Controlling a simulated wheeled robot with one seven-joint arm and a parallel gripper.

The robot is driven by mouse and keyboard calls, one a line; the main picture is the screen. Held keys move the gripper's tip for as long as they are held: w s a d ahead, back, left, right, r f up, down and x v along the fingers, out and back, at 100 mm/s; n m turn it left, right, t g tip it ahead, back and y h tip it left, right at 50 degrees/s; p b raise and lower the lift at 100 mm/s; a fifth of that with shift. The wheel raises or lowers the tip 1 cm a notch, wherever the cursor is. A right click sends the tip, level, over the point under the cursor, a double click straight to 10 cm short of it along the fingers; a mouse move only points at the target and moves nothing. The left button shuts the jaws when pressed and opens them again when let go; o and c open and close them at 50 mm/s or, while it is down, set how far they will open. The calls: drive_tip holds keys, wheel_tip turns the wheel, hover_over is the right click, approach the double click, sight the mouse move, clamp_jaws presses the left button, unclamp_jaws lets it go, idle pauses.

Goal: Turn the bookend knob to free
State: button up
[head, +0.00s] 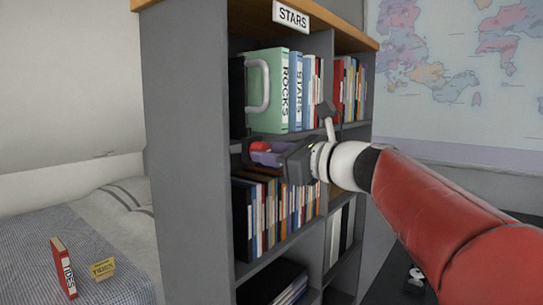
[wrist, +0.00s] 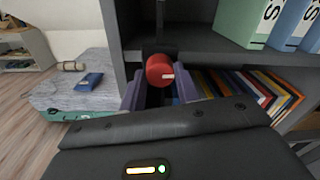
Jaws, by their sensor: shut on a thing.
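The red bookend knob (head: 259,146) is at the front edge of the shelf below the green ROCKS book. In the wrist view the knob (wrist: 159,70) shows a small white mark towards its right side. My gripper (head: 262,155) has its purple fingers on either side of the knob, and the jaws are shut on it. The fingers hide part of the knob in the head view. In the wrist view my gripper (wrist: 160,92) shows a finger at the knob's left and right. A dark upright piece (head: 237,97) stands left of the ROCKS book.
A STARS sign (head: 291,16) is on top.

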drive_tip(key=shift+w+f+n+y+b, duration=0.1)
drive_tip(key=shift+n+y+b, duration=0.05)
drive_tip(key=shift+n+b, duration=3.65)
drive_tip(key=shift+f+n+y+b, duration=0.15)
drive_tip(key=shift+n+b, duration=2.35)
drive_tip(key=shift+n, duration=2.5)
drive_tip(key=shift+r, duration=0.1)
drive_tip(key=o, duration=1)
drive_tip(key=shift+c, duration=0.2)
drive_tip(key=shift+d, duration=0.1)
drive_tip(key=v, duration=0.7)
drive_tip(key=shift+s+d+b, duration=0.25)
drive_tip(key=shift+d+b, duration=0.1)
